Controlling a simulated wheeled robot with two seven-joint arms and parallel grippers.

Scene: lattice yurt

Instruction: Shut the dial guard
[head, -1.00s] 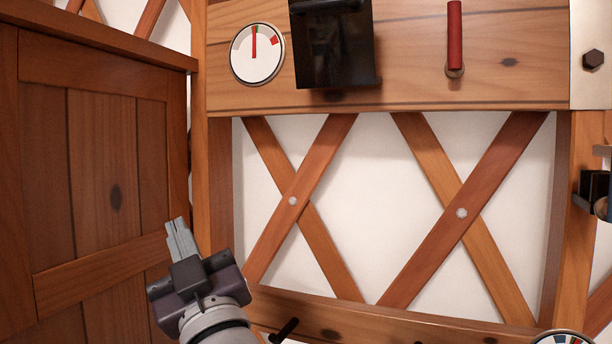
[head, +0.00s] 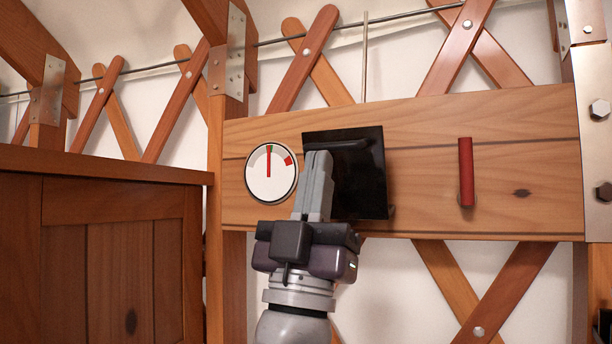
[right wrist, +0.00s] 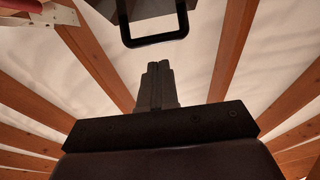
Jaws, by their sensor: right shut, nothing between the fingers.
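The dial guard (head: 362,178) is a dark, glossy, black-edged cover on the wooden board, right of a round white dial. Whatever lies behind it is too dark to make out, and I cannot tell how far it stands open. My right gripper (head: 318,155) is shut and empty, fingers pointing up, overlapping the guard's left part in the head view. Contact cannot be told there. In the right wrist view, a black frame edge (right wrist: 155,40), probably the guard's, hangs beyond the shut fingertips (right wrist: 157,66), with a visible gap. My left gripper is out of view.
The white dial (head: 271,174) with a red pointer is close left of my fingers. A red handle (head: 466,172) sits on the board (head: 425,150) to the right. A wooden cabinet (head: 110,250) stands at left. A metal plate with bolts (head: 597,130) is at far right.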

